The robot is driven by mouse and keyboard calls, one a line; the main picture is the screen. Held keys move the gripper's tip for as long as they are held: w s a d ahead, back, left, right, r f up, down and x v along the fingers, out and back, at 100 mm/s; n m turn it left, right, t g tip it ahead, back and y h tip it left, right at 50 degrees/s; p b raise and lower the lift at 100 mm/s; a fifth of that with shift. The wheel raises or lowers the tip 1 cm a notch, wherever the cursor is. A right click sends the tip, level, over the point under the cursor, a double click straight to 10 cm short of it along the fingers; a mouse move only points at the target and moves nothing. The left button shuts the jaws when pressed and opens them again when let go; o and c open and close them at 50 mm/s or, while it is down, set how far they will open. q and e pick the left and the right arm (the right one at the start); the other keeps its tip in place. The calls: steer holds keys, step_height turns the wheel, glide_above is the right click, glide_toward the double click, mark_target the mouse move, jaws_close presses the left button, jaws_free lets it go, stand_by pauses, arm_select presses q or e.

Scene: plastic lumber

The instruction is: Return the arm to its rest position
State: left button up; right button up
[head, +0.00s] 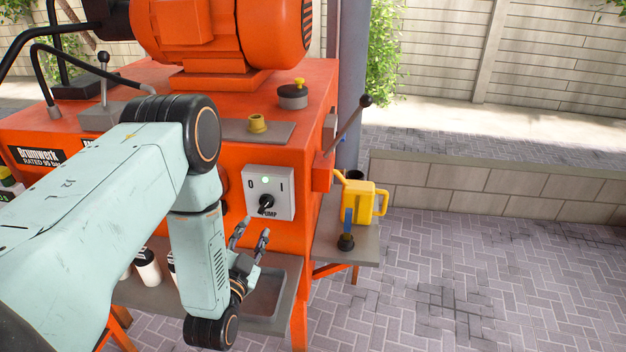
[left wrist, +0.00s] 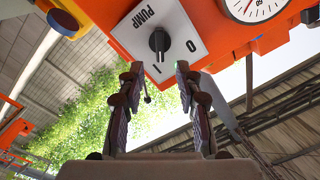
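My left arm comes in from the left in the head view. Its gripper (head: 253,236) is open and empty, just below and in front of the pump switch panel (head: 283,184) on the orange machine. The panel is a pale plate with a black knob (head: 266,204) and a lit green lamp. In the left wrist view my two fingers (left wrist: 155,95) stand apart with nothing between them, and the knob (left wrist: 159,41) shows beyond their tips. The fingers appear clear of the knob. My right gripper is in neither view.
The orange machine (head: 318,110) carries a motor (head: 215,35) on top and a lever (head: 350,125) at its right side. A yellow can (head: 360,199) stands on a grey side shelf (head: 365,248). A grey tray (head: 268,290) lies below the gripper. The paved floor (head: 480,270) at right is free.

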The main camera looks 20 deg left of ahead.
arm_select(q)
steer(key=s+d+f+n+g+h+b, duration=0.1)
steer(key=s+d+f+g+b, duration=0.2)
steer(key=s+f, duration=0.7)
steer(key=s+d+f+n+g+h+b, duration=0.2)
steer(key=s+d+f+g+b, duration=0.2)
steer(key=s+f+g+b, duration=0.4)
steer(key=s+d+f+n+g+h+b, duration=0.1)
steer(key=s+d+f+g+b, duration=0.3)
steer(key=s+f, duration=0.9)
step_height(320, 180, down, 4)
steer(key=g+b, duration=0.2)
steer(key=b, duration=0.2)
steer(key=shift+s+r+n, duration=0.2)
steer(key=shift+s+n, duration=0.2)
